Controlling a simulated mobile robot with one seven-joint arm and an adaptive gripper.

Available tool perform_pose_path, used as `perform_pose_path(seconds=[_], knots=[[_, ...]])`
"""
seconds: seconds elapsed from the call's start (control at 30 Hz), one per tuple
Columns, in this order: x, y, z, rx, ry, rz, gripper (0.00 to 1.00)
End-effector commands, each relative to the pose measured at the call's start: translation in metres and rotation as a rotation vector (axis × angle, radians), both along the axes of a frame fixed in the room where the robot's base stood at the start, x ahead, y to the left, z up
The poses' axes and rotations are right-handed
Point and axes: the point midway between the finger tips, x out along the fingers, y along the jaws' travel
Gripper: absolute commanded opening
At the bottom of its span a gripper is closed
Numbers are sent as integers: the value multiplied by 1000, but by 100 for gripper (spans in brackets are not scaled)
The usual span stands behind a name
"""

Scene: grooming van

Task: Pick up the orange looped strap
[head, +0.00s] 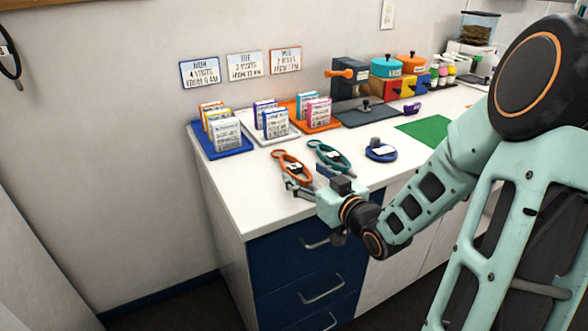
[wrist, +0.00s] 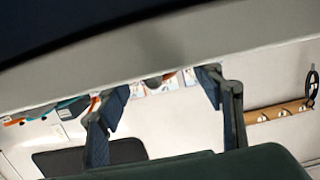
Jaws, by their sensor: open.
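The orange looped strap (head: 290,163) lies on the white counter, near its front left part, with a pale tag on it. My gripper (head: 297,187) is open, at the strap's near end, close to the counter's front edge. In the head view its fingers overlap the near end of the strap, so I cannot tell whether they touch it. In the wrist view the two fingers of my gripper (wrist: 163,100) stand wide apart with nothing held between them. I cannot make out the strap surely in that view.
A teal looped strap (head: 330,156) lies just right of the orange one, and a blue looped strap (head: 381,152) further right. Blue (head: 232,152), white and orange trays with card packs stand behind. A green mat (head: 428,130) lies at right. Drawers (head: 300,250) are below.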

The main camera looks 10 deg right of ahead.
Motion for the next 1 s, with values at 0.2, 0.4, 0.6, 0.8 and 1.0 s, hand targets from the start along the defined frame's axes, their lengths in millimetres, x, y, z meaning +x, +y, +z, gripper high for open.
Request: perform_pose_path(seconds=[0.2, 0.4, 0.6, 0.8, 1.0], knots=[[31, 12, -6, 2, -2, 3, 61], [45, 16, -7, 1, -1, 1, 61], [45, 16, -7, 0, -1, 1, 60], [45, 16, -7, 0, -1, 1, 38], [45, 16, -7, 0, -1, 1, 16]])
